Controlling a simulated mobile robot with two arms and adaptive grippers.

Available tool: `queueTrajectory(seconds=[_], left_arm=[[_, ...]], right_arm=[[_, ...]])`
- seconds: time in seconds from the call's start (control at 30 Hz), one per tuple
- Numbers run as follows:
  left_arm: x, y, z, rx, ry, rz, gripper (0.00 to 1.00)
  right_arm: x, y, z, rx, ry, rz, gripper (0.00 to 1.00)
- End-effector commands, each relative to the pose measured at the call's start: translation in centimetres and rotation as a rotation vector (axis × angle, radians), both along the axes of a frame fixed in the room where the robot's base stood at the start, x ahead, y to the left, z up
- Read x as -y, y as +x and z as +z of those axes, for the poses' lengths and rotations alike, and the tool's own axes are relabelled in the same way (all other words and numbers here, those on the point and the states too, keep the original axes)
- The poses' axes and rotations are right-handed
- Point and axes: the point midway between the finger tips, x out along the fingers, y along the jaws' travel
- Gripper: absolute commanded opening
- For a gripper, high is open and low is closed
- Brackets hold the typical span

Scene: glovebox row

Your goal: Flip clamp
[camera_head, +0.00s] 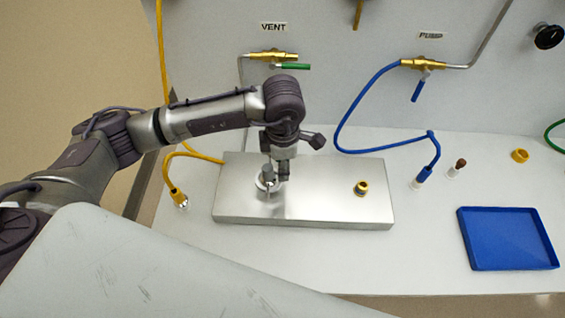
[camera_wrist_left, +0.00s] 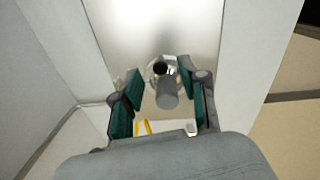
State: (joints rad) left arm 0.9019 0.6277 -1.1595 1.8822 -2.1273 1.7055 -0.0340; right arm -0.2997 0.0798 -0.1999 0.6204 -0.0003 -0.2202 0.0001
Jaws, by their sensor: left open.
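A brushed steel block (camera_head: 320,210) lies on the white bench in the head view. Near its left end stands a fitting with a grey cylindrical piece (camera_head: 268,172), apparently the clamp; its base is partly hidden by my gripper. My left gripper (camera_head: 277,175) points down right at this fitting. In the left wrist view the gripper (camera_wrist_left: 160,92) is open, with its two green-padded fingers on either side of the grey cylinder (camera_wrist_left: 167,95). Gaps show between the pads and the cylinder. My right gripper is not in view.
A brass fitting (camera_head: 361,188) sits on the block's right part. A yellow hose (camera_head: 172,187) ends left of the block. A blue hose (camera_head: 345,150) loops behind it. A blue tray (camera_head: 507,238) lies at right. VENT valve (camera_head: 275,58) and PUMP valve (camera_head: 425,64) are on the back wall.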

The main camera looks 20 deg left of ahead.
Motion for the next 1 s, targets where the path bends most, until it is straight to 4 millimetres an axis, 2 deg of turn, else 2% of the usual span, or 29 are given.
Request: queueTrajectory(seconds=[0.2, 0.5, 0.77, 1.0], left_arm=[[0.0, 0.1, -1.8, 0.000, -0.001, 0.000, 0.43], [0.0, 0.1, -2.0, 0.001, 0.000, -0.001, 0.43], [0.0, 0.1, -2.0, 0.001, 0.000, -0.001, 0.00], [0.0, 0.1, -2.0, 0.002, -0.001, -0.006, 0.00]], right_arm=[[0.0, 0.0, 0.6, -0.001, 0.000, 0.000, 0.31], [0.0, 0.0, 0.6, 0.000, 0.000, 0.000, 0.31], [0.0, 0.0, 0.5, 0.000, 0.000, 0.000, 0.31], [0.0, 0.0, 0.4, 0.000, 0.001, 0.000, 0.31]])
